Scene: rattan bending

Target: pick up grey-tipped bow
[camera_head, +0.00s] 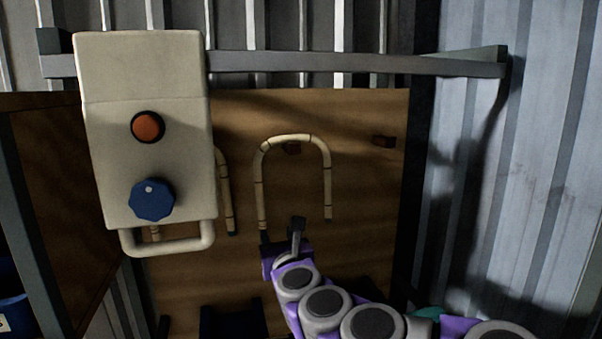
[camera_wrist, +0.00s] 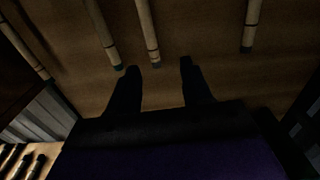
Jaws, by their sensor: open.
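A U-shaped rattan bow (camera_head: 294,140) hangs over a peg on the brown board, legs down. Its ends look dark grey. In the wrist view its left leg (camera_wrist: 147,32) ends between my fingertips in the picture, and its right leg (camera_wrist: 250,22) is off to the right. A second bow (camera_head: 225,190) hangs to the left, partly hidden by the control box; its near leg (camera_wrist: 103,34) has a darker, greenish tip. My gripper (camera_head: 281,231) is open, by the lower end of the middle bow's left leg. I cannot tell whether a finger touches it.
A pale control box (camera_head: 145,90) with a red button, blue knob and handle stands in front at left. A grey bar (camera_head: 350,63) crosses above the board (camera_head: 370,220). An empty peg (camera_head: 384,141) is at right. Several dark-ended rods (camera_wrist: 20,160) lie lower left in the wrist view.

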